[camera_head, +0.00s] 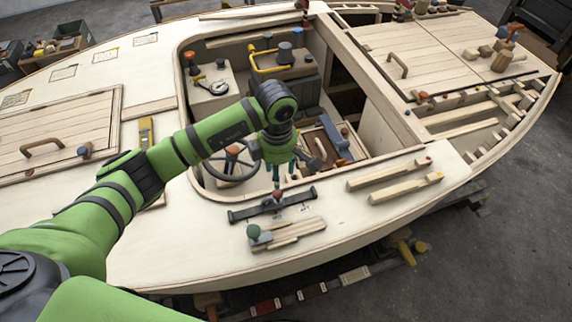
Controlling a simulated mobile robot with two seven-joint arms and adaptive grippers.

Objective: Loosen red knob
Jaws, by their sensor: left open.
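A small red knob (277,195) stands on a dark metal bar (243,214) fixed to the near side deck of the plywood hull (190,240). My left gripper (278,176) points down just above the red knob, with its narrow fingers open. The fingertips are close to the knob's top; whether they touch it I cannot tell. My left arm reaches in from the left across the deck. My right gripper is out of view.
A wooden block with a green-grey knob (255,233) sits just in front of the bar. A steering wheel (232,162) is behind, left of the gripper, in the open cockpit. Two wooden rails (400,181) lie to the right. The near deck at left is clear.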

